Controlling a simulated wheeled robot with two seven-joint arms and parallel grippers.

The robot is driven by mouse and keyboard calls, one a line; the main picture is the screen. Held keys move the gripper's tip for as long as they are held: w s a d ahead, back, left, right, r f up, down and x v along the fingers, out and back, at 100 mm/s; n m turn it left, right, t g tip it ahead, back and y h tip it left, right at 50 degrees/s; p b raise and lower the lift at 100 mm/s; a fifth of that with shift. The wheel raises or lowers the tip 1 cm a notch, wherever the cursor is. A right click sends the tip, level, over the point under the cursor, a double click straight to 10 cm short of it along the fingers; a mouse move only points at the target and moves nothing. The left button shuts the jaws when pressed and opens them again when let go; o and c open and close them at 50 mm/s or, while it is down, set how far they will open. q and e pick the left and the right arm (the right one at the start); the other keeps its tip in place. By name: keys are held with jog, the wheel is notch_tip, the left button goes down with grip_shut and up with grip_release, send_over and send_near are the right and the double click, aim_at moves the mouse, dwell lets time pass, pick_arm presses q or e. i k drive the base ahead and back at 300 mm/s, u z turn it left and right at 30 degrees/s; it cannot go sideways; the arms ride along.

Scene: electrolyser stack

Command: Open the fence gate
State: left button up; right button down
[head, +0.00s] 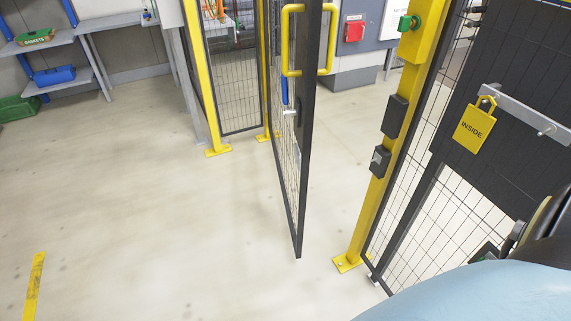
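The fence gate (303,140) stands partly open in the middle of the head view, a dark-framed mesh leaf seen nearly edge-on. Yellow pull handles (290,42) stick out on both sides of its upper part. A metal lever (289,112) and a blue part sit below the handles. A yellow gate post (375,190) stands to its right, with dark latch boxes (394,117) on it. A wide floor gap separates the leaf from this post. Neither gripper shows; a blue-grey arm link of mine fills the bottom right corner.
The floor left of the gate is clear.

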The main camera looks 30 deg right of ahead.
aim_at(308, 20)
jog(key=u, duration=0.3)
jog(key=k, duration=0.35)
jog(key=z, duration=1)
jog(key=i, duration=1.4)
jog(key=u, duration=0.25)
